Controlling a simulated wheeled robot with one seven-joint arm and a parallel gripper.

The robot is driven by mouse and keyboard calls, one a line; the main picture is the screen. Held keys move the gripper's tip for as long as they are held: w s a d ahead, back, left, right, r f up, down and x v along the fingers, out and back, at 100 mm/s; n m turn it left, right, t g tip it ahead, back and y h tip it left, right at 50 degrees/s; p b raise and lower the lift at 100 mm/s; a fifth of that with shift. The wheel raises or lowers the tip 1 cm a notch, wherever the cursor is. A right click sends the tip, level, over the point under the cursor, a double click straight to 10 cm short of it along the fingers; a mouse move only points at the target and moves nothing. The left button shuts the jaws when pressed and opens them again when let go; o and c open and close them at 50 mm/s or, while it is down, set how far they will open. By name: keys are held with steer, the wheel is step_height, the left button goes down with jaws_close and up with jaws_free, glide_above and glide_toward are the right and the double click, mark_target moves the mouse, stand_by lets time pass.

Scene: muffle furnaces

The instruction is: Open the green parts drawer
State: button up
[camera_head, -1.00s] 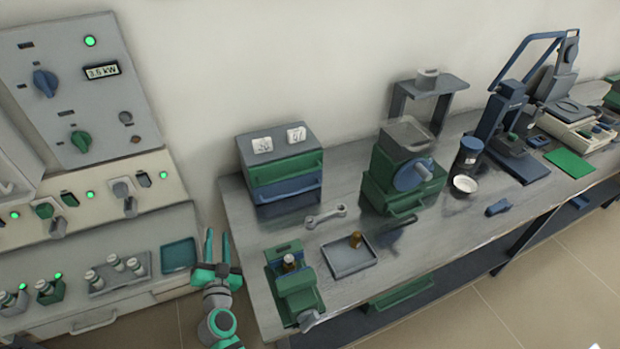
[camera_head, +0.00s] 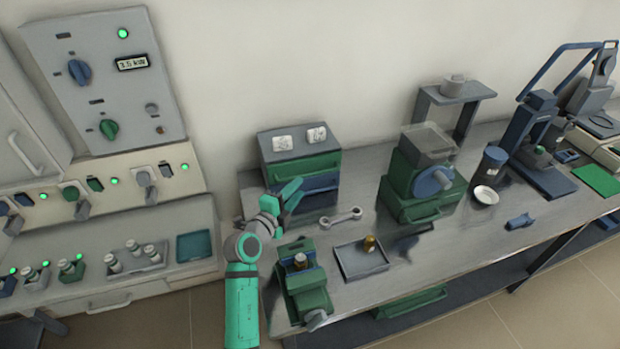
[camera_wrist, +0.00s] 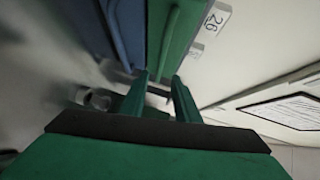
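A small grey two-drawer cabinet (camera_head: 290,145) stands at the left end of the bench. Its upper drawer (camera_head: 318,163) is green and its lower drawer (camera_head: 322,184) is blue; both look shut. My gripper (camera_head: 290,192) is in front of the cabinet's left part and hides some of the drawer fronts. In the wrist view the green drawer front (camera_wrist: 190,35) with its long handle lies just beyond my fingertips (camera_wrist: 160,76), and the blue drawer (camera_wrist: 130,30) is left of it. The fingers are apart with nothing seen held; whether they touch the handle cannot be told.
A wrench (camera_head: 342,218), a green vise-like fixture (camera_head: 303,280) and a grey tray (camera_head: 360,262) with a small brown piece lie on the bench near my arm. A green machine (camera_head: 425,180) stands right of the cabinet. A control panel (camera_head: 105,80) is at left.

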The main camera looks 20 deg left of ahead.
steer(key=x, duration=0.8)
jaws_close()
